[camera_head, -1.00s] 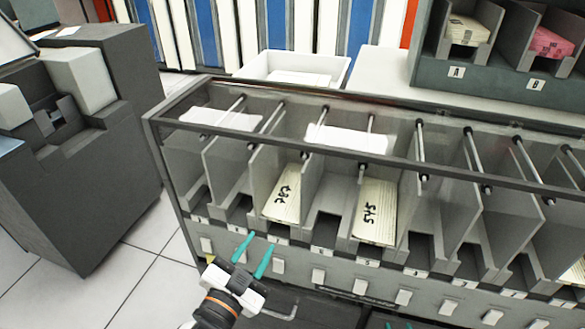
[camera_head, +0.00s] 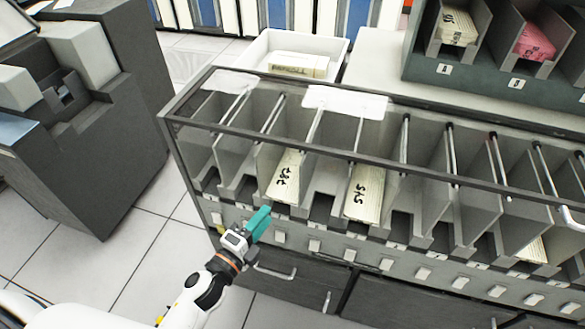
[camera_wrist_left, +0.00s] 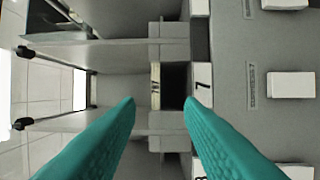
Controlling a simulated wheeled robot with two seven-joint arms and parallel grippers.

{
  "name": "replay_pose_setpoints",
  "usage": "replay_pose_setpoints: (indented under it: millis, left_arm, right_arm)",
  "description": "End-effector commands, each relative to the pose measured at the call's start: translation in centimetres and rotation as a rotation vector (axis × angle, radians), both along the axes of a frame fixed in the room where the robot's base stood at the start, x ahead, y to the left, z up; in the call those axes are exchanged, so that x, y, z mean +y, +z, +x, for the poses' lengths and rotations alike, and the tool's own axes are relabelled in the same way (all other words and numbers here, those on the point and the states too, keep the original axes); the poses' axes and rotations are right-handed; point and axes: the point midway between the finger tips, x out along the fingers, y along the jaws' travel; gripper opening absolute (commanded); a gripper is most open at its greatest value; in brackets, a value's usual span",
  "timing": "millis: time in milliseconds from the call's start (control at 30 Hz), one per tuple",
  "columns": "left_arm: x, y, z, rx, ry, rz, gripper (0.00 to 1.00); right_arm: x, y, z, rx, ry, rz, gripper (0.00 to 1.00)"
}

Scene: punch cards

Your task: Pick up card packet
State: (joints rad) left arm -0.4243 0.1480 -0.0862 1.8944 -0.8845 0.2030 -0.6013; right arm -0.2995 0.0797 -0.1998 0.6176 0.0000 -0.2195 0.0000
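Two cream card packets with handwritten numbers lie in separate slots of the grey sorter: one (camera_head: 287,177) in a left slot, the other, marked 545 (camera_head: 364,190), two slots to its right. My left gripper (camera_head: 261,218), with teal fingers, is just in front of the sorter, below and left of the left packet. In the left wrist view my left gripper (camera_wrist_left: 160,102) is open, its fingers apart and nothing clasped. A narrow cream packet edge (camera_wrist_left: 155,85) shows beyond the gap between the fingertips, beside a dark slot opening. My right gripper is not in view.
The sorter has a glazed top frame (camera_head: 310,135) and thin dividers around each slot. A white tray (camera_head: 340,50) with a packet stands behind it. Bins at the back right hold a cream packet (camera_head: 457,27) and a pink one (camera_head: 534,42). Open floor lies at left.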

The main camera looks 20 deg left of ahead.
Motion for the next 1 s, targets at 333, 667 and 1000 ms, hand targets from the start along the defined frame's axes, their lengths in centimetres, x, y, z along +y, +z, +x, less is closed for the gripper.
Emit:
replay_pose_setpoints:
  millis: [333, 667, 1000]
  left_arm:
    - [-1.2, 0.2, 3.9, 0.001, 0.002, -0.003, 0.35]
    - [-2.4, 0.6, 8.1, 0.000, 0.003, -0.005, 0.35]
    - [-2.6, 0.5, 8.7, 0.001, 0.002, -0.005, 0.31]
  right_arm:
    - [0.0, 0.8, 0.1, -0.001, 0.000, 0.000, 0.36]
    - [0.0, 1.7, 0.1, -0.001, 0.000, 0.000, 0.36]
    - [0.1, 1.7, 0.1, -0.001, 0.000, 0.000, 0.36]
